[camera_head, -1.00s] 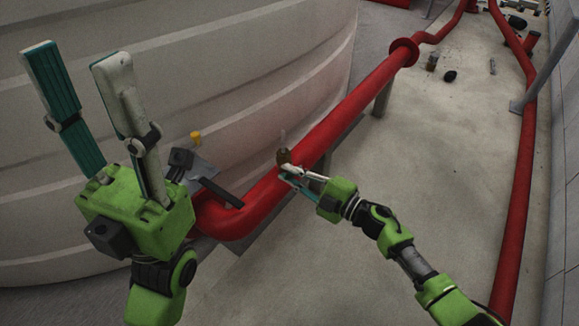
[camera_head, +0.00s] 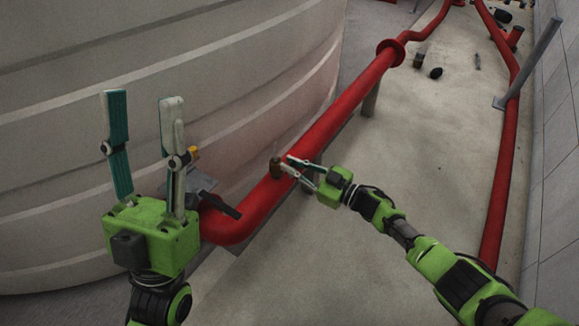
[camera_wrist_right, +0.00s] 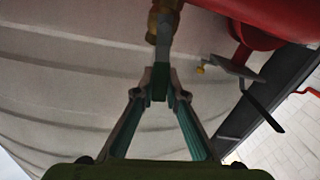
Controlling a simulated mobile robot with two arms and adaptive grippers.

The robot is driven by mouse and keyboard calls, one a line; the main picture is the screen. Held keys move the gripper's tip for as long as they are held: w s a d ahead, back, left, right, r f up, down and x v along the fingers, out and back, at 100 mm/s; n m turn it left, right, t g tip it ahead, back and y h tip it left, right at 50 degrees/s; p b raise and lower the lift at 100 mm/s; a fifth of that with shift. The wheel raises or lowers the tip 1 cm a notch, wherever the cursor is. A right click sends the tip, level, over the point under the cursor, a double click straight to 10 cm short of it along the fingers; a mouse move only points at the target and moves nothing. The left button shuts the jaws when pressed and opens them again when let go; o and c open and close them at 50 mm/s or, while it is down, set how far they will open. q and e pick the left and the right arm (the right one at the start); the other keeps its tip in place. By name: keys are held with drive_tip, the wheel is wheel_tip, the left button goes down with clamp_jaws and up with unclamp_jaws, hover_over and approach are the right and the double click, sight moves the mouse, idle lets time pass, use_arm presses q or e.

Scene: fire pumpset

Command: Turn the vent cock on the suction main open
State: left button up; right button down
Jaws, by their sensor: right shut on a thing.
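The vent cock (camera_head: 276,168) is a small brass fitting standing on the red suction main (camera_head: 335,118) in the head view. Its brass body (camera_wrist_right: 164,22) shows at the top of the right wrist view, with a flat grey lever (camera_wrist_right: 164,42) pointing down from it. My right gripper (camera_head: 287,164) is at the cock. In the right wrist view its fingertips (camera_wrist_right: 160,84) close on the lever's end. The exact grip is small and dark. My left gripper (camera_head: 144,98) is open, empty and upright, left of the pipe and apart from it.
A large pale ribbed tank (camera_head: 150,60) stands behind the main. A black lever handle (camera_head: 226,209) and a yellow knob (camera_head: 194,152) are near the pipe's bend. A second red pipe (camera_head: 500,170) runs along the right wall. The floor (camera_head: 420,150) between the pipes is mostly clear.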

drive_tip(key=shift+w+d+r+m, duration=0.1)
drive_tip(key=shift+w+d+m, duration=0.15)
drive_tip(key=shift+m, duration=0.25)
drive_tip(key=shift+w+d+r+m, duration=0.1)
drive_tip(key=shift+w+m, duration=0.2)
drive_tip(key=shift+m, duration=0.2)
drive_tip(key=c, duration=2)
unclamp_jaws()
drive_tip(key=shift+d+f, duration=0.1)
drive_tip(key=v, duration=1.2)
